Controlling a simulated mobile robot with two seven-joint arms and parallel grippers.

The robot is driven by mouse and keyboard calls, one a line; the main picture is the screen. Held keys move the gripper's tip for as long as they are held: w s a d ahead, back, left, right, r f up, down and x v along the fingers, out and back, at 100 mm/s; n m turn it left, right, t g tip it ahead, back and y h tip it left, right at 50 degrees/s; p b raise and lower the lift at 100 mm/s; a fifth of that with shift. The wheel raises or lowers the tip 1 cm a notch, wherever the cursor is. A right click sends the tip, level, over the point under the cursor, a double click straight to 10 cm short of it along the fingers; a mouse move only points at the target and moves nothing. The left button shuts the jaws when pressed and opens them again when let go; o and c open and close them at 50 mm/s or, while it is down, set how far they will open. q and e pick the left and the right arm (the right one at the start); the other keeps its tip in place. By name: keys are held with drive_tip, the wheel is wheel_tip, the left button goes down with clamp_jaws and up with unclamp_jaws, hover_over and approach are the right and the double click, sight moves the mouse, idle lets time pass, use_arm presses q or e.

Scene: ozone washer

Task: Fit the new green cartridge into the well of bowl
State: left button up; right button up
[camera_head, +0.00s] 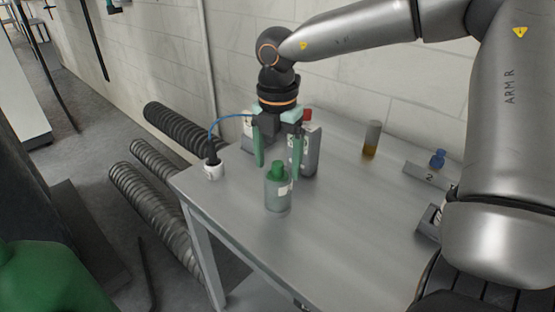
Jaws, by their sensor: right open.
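A clear, cylindrical bowl (278,198) with a pale label stands upright on the grey table. A green cartridge (277,171) stands upright at the bowl's mouth with its green top above the rim. I cannot tell how deep it sits in the well. My right gripper (278,160) points down above the bowl, its two green fingers apart, one on each side of the cartridge's top in the picture. The fingers look clear of the cartridge, though depth is hard to judge. My left gripper is out of the picture.
A grey box (312,155) stands behind the bowl. A white cup (214,171) with a black probe and blue cable is near the left edge. An amber-bottomed cylinder (372,138) and a tray marked 2 (421,177) with a blue piece (438,158) stand right. The front table is clear.

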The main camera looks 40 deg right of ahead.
drive_tip(key=shift+r, duration=0.1)
wheel_tip(320, 180, up, 13)
drive_tip(key=p, duration=0.2)
idle(0.4)
idle(0.5)
